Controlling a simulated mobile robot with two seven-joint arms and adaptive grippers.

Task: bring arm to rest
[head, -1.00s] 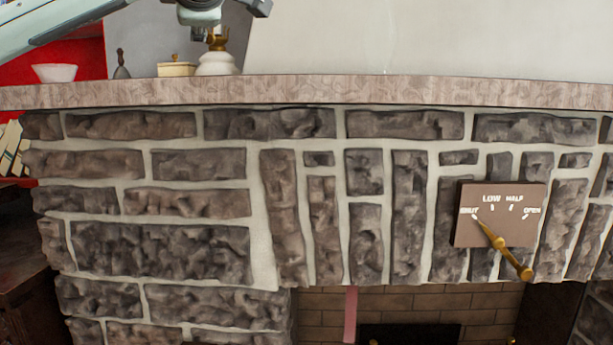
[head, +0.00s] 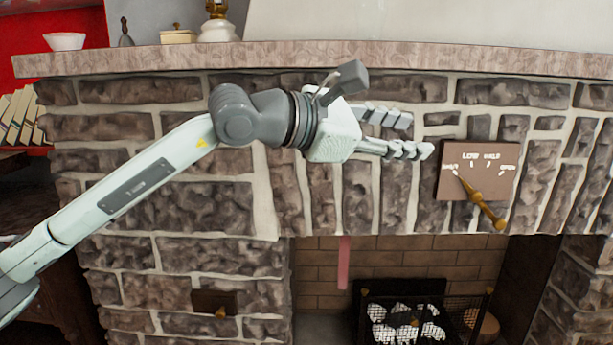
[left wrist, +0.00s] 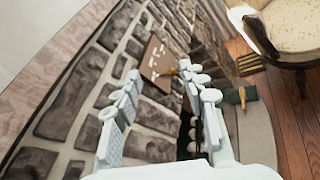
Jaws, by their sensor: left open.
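My left arm reaches in from the left in the head view, in front of the stone fireplace wall (head: 190,240). My left gripper (head: 421,137) is open and empty, with its fingers pointing right. It is just left of a brown damper plate (head: 448,185) marked from shut to open, which carries a brass lever (head: 482,203) slanting down to the right. In the left wrist view the open fingers (left wrist: 160,92) show with the plate (left wrist: 155,62) beyond them. Whether the fingers touch the wall is not clear. My right gripper is not in view.
The mantel shelf (head: 300,58) runs above my arm, with a white bowl (head: 65,41), a lidded box (head: 178,36) and a lamp (head: 219,28) on it. The fireplace grate (head: 420,320) is below. An upholstered chair (left wrist: 288,25) shows in the left wrist view.

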